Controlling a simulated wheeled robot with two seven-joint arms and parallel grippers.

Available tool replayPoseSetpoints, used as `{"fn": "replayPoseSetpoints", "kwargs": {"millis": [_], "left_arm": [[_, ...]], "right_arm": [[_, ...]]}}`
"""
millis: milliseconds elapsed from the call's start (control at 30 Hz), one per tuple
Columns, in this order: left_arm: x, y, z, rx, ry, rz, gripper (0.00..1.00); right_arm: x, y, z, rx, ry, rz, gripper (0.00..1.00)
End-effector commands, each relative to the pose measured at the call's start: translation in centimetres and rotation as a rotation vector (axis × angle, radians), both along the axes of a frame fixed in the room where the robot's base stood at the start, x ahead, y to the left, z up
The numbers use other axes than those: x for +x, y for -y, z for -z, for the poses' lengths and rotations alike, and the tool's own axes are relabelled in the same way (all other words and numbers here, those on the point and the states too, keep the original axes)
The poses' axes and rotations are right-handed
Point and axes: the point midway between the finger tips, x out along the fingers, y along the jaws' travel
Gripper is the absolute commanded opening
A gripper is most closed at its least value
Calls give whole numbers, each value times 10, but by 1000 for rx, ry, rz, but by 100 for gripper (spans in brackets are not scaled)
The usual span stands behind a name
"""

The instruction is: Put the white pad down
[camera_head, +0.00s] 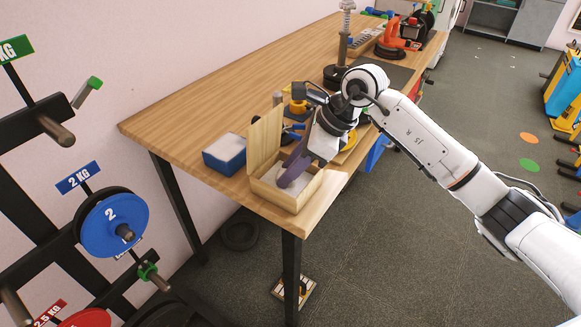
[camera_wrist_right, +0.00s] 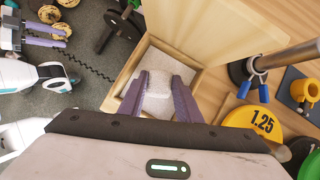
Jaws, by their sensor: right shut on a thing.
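The white pad (camera_wrist_right: 158,92) sits between the two purple fingers of my right gripper (camera_wrist_right: 160,88), which is shut on it. The fingers reach down into an open wooden box (camera_head: 258,186) at the near end of the table. The box also shows in the right wrist view (camera_wrist_right: 126,72), with a pale white layer (camera_wrist_right: 165,62) inside around the pad. I cannot tell whether the pad touches that layer. In the head view my right gripper (camera_head: 290,176) hides part of the box. My left gripper (camera_wrist_right: 46,34) shows only in the right wrist view, its purple fingers apart and empty.
The box lid (camera_head: 265,138) stands upright behind the gripper. A blue box with a white top (camera_head: 224,154) is left of it. Yellow plates (camera_wrist_right: 252,122) and a metal bar (camera_wrist_right: 285,58) are close by. The wooden table (camera_head: 190,122) has bare room at its left end.

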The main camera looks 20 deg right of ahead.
Motion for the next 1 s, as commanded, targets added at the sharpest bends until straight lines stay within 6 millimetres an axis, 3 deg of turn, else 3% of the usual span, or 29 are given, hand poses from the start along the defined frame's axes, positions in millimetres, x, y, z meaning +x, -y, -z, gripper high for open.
{"fn": "replayPoseSetpoints", "kwargs": {"millis": [33, 133, 533, 1000], "left_arm": [[0, 0, 1, 0, -1, 0, 31], [0, 0, 1, 0, -2, 0, 31], [1, 0, -3, -1, 3, 1, 31], [3, 1, 3, -1, 6, 1, 31]], "right_arm": [[0, 0, 1, 0, 0, 0, 36], [0, 0, 0, 0, 0, 0, 49], [-1, 3, -7, -2, 1, 0, 49], [-24, 44, -87, -2, 3, 1, 49]]}}
